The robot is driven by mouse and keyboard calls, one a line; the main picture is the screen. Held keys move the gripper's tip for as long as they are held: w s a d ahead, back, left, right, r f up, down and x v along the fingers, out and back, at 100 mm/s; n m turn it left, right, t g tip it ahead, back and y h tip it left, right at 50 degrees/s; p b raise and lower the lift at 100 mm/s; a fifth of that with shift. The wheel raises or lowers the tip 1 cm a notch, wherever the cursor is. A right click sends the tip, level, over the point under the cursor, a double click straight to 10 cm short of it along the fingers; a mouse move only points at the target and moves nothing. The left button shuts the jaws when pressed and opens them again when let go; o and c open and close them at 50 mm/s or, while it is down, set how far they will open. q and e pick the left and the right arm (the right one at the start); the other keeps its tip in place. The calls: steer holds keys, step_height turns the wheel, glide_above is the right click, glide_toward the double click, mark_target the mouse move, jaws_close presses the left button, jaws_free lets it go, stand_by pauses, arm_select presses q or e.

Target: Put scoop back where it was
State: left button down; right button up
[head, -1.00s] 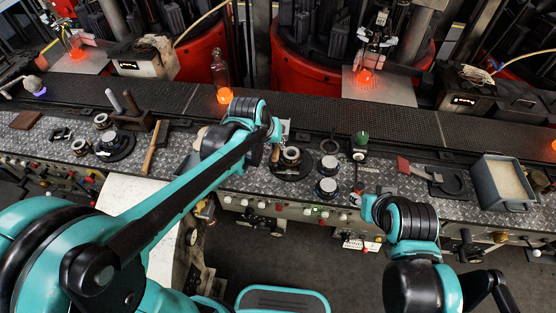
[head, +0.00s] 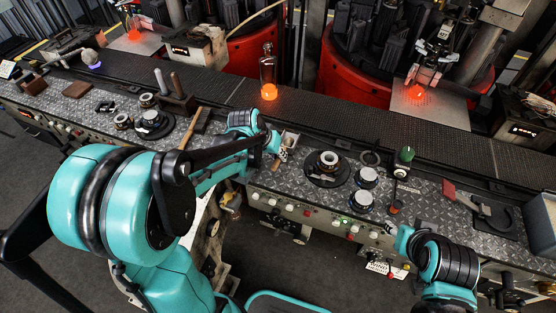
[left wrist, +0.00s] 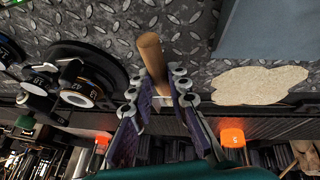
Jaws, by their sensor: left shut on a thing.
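The scoop's bowl is not clearly visible.
Pale granular material (left wrist: 258,86) lies beside a grey-blue surface (left wrist: 268,28) in the wrist view. Ring moulds (head: 327,164) and round gauges (head: 366,177) stand right of my left gripper. A brush (head: 200,120) lies left. A glowing bottle (head: 268,75) stands on the conveyor behind.

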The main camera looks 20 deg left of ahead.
arm_select(q)
steer(key=shift+w+f, duration=0.1)
steer(key=shift+f, duration=0.7)
arm_select(e)
steer(key=shift+f, duration=0.35)
arm_select(q)
steer(key=shift+f, duration=0.1)
arm_select(e)
steer(key=shift+f, duration=0.1)
arm_select(q)
steer(key=c, duration=1.5)
jaws_free()
steer(key=shift+o, duration=0.2)
steer(key=p+v, duration=0.4)
steer(key=v, duration=0.7)
steer(key=s+d+r+t+y, duration=0.1)
steer(key=s, duration=0.6)
steer(key=s+d+r+t+y, duration=0.1)
steer(key=s+d+r, duration=0.1)
steer(key=s, duration=0.4)
steer(key=shift+s+t, duration=0.3)
steer(key=shift+s, duration=0.05)
arm_select(e)
step_height(320, 180, up, 4)
steer(key=shift+r, duration=0.2)
